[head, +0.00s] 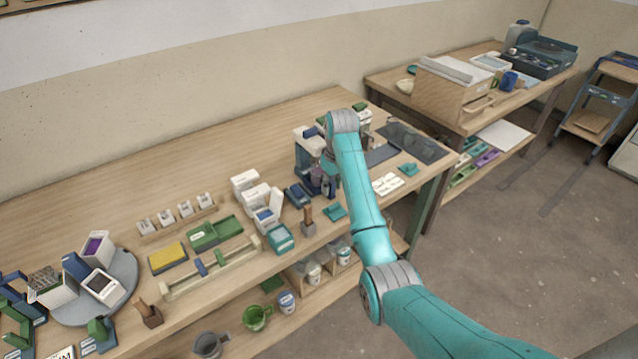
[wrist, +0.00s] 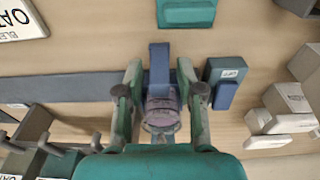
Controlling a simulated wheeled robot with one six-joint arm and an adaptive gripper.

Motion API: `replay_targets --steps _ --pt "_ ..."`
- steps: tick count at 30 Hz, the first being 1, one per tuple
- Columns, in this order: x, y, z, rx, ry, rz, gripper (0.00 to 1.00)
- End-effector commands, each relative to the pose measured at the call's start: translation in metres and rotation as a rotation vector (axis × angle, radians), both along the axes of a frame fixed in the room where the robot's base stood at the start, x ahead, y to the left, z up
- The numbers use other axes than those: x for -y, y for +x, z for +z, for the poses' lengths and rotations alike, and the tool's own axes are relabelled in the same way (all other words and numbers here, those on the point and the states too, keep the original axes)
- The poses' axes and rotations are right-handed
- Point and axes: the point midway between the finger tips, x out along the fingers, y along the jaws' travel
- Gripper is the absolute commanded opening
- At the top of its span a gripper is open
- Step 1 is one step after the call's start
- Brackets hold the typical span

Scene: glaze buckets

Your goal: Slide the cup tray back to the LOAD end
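In the wrist view, a blue upright piece (wrist: 160,62), which looks like part of the cup tray, stands between my fingertips. A purplish, see-through cup (wrist: 161,104) shows just behind it, between the fingers. My gripper (wrist: 160,72) is over them with its fingers spread, and wood shows on both sides of the blue piece. Whether a finger touches the cup is unclear. A slate-blue strip (wrist: 60,88) runs left from there. A dark block with a small white label (wrist: 229,72) stands just right; its text is unreadable. In the head view, my arm partly hides this spot.
White boxes (wrist: 290,100) stand at the right of the wrist view. A teal tray (wrist: 186,12) lies at its top, and an OAT sign (wrist: 18,20) at top left. In the head view, a green rack (head: 215,232) and a turntable (head: 125,275) lie farther left on the bench.

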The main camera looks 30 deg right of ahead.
Motion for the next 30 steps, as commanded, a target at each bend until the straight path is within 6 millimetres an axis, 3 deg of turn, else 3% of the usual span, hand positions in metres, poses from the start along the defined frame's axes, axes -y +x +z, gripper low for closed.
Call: replay_targets --steps 2,6,14,30 --pt "0.0 0.0 0.0 0.0 0.0 0.0 0.33" --pt "0.0 0.0 0.0 0.0 0.0 0.0 0.0" --pt "0.003 0.0 0.001 0.0 0.0 -0.001 0.0" --pt "0.036 0.001 0.0 0.0 0.0 -0.002 0.0"
